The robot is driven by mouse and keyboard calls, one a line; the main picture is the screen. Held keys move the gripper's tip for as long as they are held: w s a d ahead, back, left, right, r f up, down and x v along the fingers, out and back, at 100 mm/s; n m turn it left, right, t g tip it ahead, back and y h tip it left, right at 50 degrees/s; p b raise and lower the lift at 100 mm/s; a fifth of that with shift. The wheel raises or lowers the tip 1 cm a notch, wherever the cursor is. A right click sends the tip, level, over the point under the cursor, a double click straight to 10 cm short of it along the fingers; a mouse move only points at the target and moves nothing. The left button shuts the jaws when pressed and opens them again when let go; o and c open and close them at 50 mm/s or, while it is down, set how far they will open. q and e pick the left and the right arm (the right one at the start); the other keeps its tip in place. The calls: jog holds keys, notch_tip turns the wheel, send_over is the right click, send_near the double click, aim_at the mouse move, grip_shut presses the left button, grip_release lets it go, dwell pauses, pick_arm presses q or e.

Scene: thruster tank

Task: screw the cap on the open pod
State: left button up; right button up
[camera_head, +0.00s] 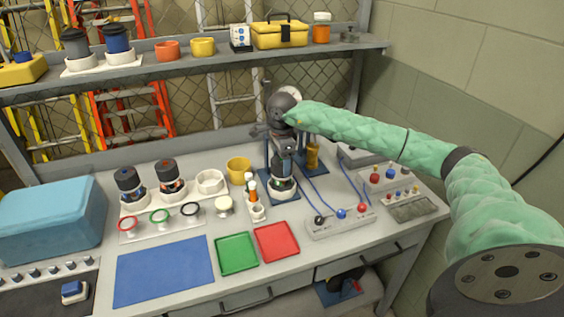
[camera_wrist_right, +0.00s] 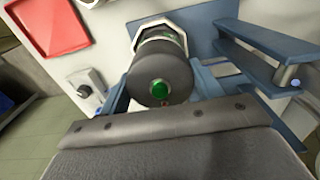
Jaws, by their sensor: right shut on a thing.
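My right gripper (camera_head: 284,156) reaches down over the blue stand (camera_head: 293,196) near the middle of the bench. A dark pod (camera_head: 283,171) stands upright there in a white holder (camera_head: 281,186). In the right wrist view, the right gripper (camera_wrist_right: 162,88) is shut on a dark grey cap (camera_wrist_right: 150,72) with a green disc at its end. The cap is in line with the white holder (camera_wrist_right: 154,30) behind it. I cannot tell whether the cap is fully seated on the pod. My left gripper is not in view.
Two pods (camera_head: 129,182) (camera_head: 170,176) stand in a white rack at the left, behind coloured rings (camera_head: 160,215). A yellow cup (camera_head: 238,170) and a socket box (camera_head: 340,223) with cables flank the stand. Blue mat (camera_head: 165,271), green tray (camera_head: 236,253) and red tray (camera_head: 277,241) lie in front.

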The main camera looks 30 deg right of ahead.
jog(key=m+b, duration=0.1)
jog(key=m, duration=0.7)
jog(key=shift+b, duration=0.3)
jog(key=m, duration=0.9)
jog(key=o, duration=1)
